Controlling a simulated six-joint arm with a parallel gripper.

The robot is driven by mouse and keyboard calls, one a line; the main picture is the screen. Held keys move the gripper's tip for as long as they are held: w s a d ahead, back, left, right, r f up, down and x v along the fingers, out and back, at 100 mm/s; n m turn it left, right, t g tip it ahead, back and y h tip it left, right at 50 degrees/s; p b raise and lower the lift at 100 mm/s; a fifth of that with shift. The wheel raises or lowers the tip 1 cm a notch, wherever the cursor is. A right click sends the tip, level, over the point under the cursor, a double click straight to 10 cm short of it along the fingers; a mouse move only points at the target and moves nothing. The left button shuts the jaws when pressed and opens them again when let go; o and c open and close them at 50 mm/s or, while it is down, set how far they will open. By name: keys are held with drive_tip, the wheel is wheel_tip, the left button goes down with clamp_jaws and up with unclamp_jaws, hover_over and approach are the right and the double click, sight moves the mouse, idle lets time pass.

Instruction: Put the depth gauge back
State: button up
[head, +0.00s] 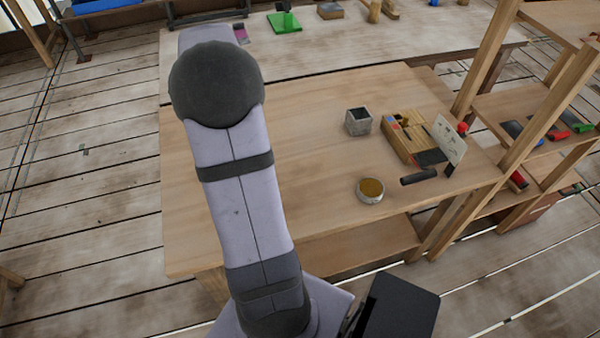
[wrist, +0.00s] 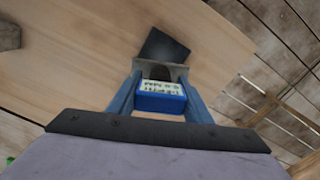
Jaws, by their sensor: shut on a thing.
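The depth gauge (wrist: 160,100) appears in the wrist view as a small blue block with a pale printed label, its lettering upside down. My gripper (wrist: 160,74) is shut on it, with a blue finger on each side. Just beyond the gauge, a grey piece with a dark round opening (wrist: 160,70) shows between the fingers; I cannot tell what it is. A dark square plate (wrist: 164,45) lies beyond on the wood. In the head view my arm crosses the left of the bench, and neither my gripper nor the gauge can be made out.
A wooden organiser (head: 402,142) sits on the bench's right side, beside a white card (head: 450,140). Shelf posts (head: 545,125) rise at right. The bench's middle is clear.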

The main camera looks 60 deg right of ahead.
drive_tip(key=s+d+f+m, duration=0.2)
drive_tip(key=s+d, duration=0.5)
drive_tip(key=s, duration=0.4)
drive_tip(key=s+d+f+m, duration=0.2)
drive_tip(key=s+d, duration=0.5)
drive_tip(key=s, duration=0.4)
drive_tip(key=shift+s+b, duration=0.35)
drive_tip(key=shift+b, duration=0.05)
drive_tip(key=shift+f, duration=0.15)
drive_tip(key=shift+f+p, duration=1.45)
drive_tip(key=shift+f, duration=3.5)
drive_tip(key=shift+f, duration=0.2)
drive_tip(key=o, duration=1.3)
wheel_tip(320, 180, up, 12)
drive_tip(key=b, duration=0.3)
drive_tip(key=shift+r+b, duration=0.2)
drive_tip(key=shift+b, duration=0.1)
